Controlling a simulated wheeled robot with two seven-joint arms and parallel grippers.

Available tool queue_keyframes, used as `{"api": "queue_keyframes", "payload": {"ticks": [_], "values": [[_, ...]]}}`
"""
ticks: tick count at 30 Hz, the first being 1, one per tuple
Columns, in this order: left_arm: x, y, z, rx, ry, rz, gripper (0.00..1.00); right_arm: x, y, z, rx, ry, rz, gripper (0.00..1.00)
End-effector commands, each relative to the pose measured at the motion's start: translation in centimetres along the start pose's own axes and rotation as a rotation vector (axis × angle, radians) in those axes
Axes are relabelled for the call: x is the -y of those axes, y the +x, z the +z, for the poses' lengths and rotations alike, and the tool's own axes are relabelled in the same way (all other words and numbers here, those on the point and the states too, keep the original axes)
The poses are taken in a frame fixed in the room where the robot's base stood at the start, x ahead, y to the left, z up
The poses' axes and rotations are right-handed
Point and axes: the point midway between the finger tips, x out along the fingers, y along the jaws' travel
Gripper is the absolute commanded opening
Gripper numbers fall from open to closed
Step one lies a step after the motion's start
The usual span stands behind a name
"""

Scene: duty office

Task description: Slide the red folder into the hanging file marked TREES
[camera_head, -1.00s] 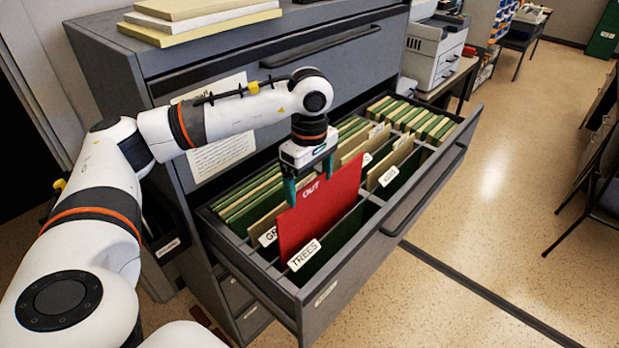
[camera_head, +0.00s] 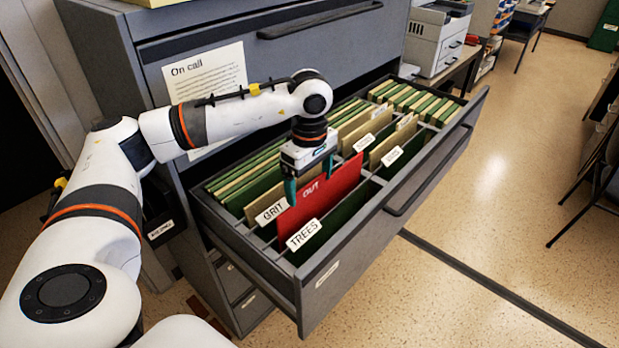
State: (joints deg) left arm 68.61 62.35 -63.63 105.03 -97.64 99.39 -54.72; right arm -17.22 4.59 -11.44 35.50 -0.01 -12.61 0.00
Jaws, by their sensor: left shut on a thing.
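The red folder (camera_head: 319,205), marked OUT, stands upright in the open drawer, its lower part hidden. It sits between the GRIT tab (camera_head: 271,211) and the TREES tab (camera_head: 303,235), directly behind the TREES tab. The green hanging file (camera_head: 349,209) shows to its right. My left gripper (camera_head: 309,179) points down and is shut on the folder's top edge. I cannot tell how deep the folder's bottom edge reaches. My right gripper is out of view.
The grey drawer (camera_head: 316,265) holds several green and tan files, with tabs and metal dividers. The cabinet front (camera_head: 310,50) rises close behind my left arm. A printer (camera_head: 437,42) stands at the back. Open floor lies to the right.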

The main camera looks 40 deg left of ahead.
Motion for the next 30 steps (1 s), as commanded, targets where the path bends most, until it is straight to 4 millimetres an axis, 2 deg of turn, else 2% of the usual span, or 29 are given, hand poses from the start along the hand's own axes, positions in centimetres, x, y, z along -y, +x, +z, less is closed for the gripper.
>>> {"api": "queue_keyframes", "payload": {"ticks": [3,15,30], "values": [[0.0,1.2,0.0,0.000,0.000,0.000,0.55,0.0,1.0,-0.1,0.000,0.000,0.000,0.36],[0.0,3.6,0.0,0.000,0.000,-0.001,0.55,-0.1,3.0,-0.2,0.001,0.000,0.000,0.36],[0.0,4.2,0.0,0.000,0.000,-0.001,0.55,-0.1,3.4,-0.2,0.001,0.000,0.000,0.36]]}}
